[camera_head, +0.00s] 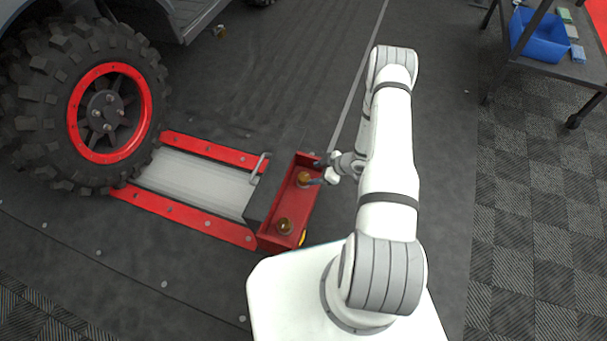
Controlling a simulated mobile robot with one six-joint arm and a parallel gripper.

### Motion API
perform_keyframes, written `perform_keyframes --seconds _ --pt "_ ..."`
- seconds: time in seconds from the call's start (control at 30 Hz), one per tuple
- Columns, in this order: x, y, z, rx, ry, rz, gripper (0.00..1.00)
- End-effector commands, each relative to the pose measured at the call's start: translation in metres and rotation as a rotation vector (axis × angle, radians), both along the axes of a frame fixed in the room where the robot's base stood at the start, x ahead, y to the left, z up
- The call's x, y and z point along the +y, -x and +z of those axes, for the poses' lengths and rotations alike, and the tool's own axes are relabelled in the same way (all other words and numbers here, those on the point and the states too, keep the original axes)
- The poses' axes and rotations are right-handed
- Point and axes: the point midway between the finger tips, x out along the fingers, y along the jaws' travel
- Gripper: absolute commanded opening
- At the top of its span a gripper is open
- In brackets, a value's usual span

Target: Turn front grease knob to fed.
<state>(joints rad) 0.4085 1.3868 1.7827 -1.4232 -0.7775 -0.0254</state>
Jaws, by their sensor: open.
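A red box (269,235) at the right end of the roller dyno carries two round brass-coloured knobs. One knob (303,179) sits toward the far end of the box, and the other knob (284,226) sits toward the near end. Which one is the front grease knob I cannot tell from this view, and any markings are too small to read. My gripper (318,172) is open at the far knob, its fingers reaching in from the right. Whether the fingers touch the knob I cannot tell. The near knob is uncovered.
A large off-road tyre (58,135) with a red-ringed wheel stands by the grey roller plate (195,183), between red rails (190,219). A metal handle (259,166) rises beside the box. A cart (560,68) with a blue bin (541,38) stands at upper right. The dark floor between is clear.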

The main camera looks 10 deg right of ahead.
Motion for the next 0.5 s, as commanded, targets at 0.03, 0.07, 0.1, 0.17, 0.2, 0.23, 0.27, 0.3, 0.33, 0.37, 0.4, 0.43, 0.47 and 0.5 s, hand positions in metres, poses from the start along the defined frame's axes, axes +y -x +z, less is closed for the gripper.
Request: perform_keyframes --seconds 0.03,0.07,0.1,0.17,0.2,0.23,0.27,0.3,0.33,0.37,0.4,0.43,0.47,0.5 --pt "0.005 -0.002 -0.007 0.0 -0.001 0.004 0.65" --pt "0.007 -0.003 -0.01 -0.001 -0.001 0.004 0.65" --pt "0.011 -0.006 -0.015 -0.001 0.0 0.004 0.65" --pt "0.017 -0.009 -0.023 -0.001 0.0 0.004 0.65" --pt "0.021 -0.012 -0.028 0.0 0.0 0.004 0.65" --pt "0.024 -0.013 -0.032 0.001 0.001 0.003 0.65" --pt "0.027 -0.015 -0.035 0.0 0.001 0.002 0.65" --pt "0.03 -0.018 -0.039 -0.001 0.002 0.003 0.65" --pt "0.033 -0.019 -0.041 -0.001 0.002 0.002 0.65" --pt "0.034 -0.021 -0.044 -0.001 0.002 0.002 0.65" --pt "0.037 -0.022 -0.046 -0.001 0.002 0.0 0.65" --pt "0.039 -0.023 -0.048 -0.001 0.002 0.0 0.65" --pt "0.04 -0.024 -0.049 0.0 0.001 -0.001 0.65" --pt "0.041 -0.025 -0.051 0.0 0.001 -0.001 0.65"
